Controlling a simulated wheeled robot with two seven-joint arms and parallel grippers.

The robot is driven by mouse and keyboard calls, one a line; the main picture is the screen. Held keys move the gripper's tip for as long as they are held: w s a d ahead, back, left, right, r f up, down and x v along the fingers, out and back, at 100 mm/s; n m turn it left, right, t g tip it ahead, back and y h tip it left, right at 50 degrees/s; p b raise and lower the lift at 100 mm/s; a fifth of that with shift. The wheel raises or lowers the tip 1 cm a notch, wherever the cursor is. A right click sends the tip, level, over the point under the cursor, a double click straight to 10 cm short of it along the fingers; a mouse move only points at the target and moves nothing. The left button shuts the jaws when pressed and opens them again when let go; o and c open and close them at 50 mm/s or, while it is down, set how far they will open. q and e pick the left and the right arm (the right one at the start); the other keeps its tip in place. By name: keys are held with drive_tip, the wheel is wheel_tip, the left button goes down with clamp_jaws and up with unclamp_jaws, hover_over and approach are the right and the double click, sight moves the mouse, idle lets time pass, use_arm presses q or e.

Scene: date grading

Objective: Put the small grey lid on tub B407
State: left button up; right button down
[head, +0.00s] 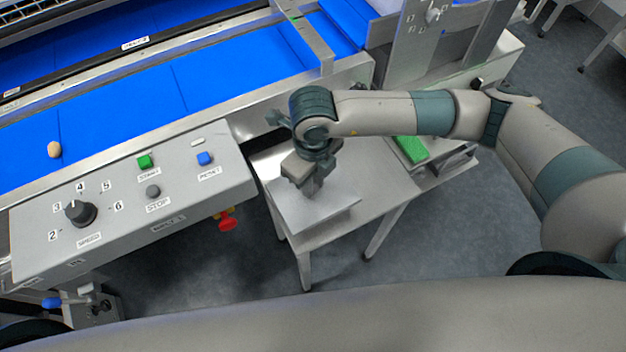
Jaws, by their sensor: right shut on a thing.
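My right gripper (314,190) points down over the small metal table (385,190) and is shut on a flat grey plate, which looks like the small grey lid (335,212). The gripper and wrist cover the lid's middle, so the grip itself is hard to see. The lid lies about level over the table's near left part. I cannot tell whether it touches anything beneath. I cannot make out tub B407 or its label; whatever is under the lid is hidden. My left gripper is not in view.
A blue conveyor belt (225,75) runs behind, carrying a brownish date (54,149) at left. A control panel (120,220) with a knob and buttons stands left of the table, with a red emergency stop (228,224) below its edge. A green object (411,150) lies right of my wrist.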

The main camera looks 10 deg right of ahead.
drive_tip(key=shift+f, duration=0.2)
drive_tip(key=c, duration=1.5)
unclamp_jaws()
drive_tip(key=shift+o, duration=0.7)
drive_tip(key=shift+o, duration=1.3)
drive_tip(key=shift+r, duration=0.1)
drive_tip(key=shift+r+p, duration=1.45)
drive_tip(key=shift+r, duration=2)
drive_tip(key=shift+s, duration=0.1)
